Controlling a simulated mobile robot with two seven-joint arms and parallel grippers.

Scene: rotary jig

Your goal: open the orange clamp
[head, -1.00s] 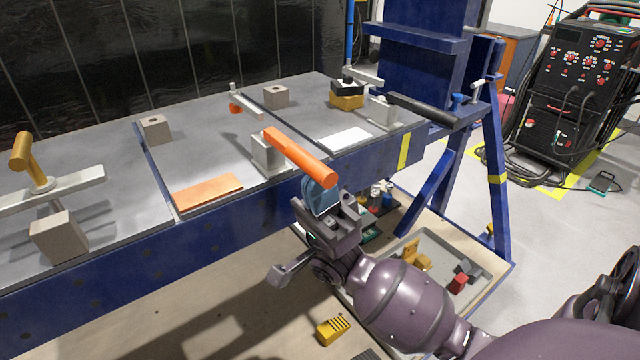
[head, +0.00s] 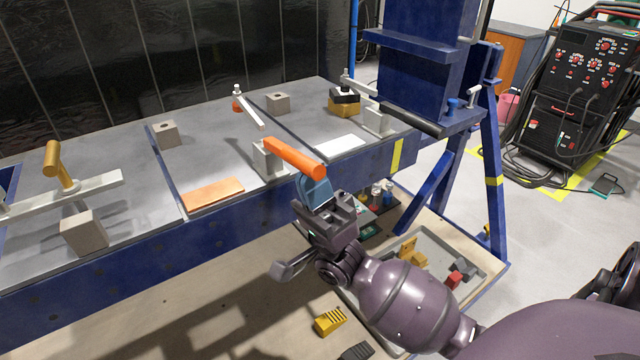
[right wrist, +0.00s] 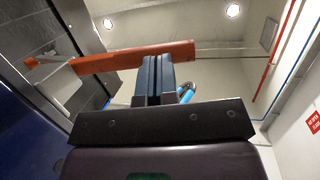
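The orange clamp has a thick orange handle (head: 295,157) that sticks out over the near table edge, a grey block-shaped base and a pale metal arm (head: 250,112) reaching back to a small orange tip. In the right wrist view the handle (right wrist: 120,60) crosses just beyond my fingertips. My right gripper (head: 316,188) is just below the handle's near end, its blue fingers close together with only a thin line between them. The handle does not appear to be between the fingers; whether they touch it I cannot tell. My left gripper is out of view.
A yellow-handled clamp (head: 60,168) stands at left on the table. An orange plate (head: 213,193) and grey blocks (head: 164,134) lie on the tabletop. A blue column (head: 415,75) rises at the right. A grey tray (head: 440,265) with parts lies on the lower shelf.

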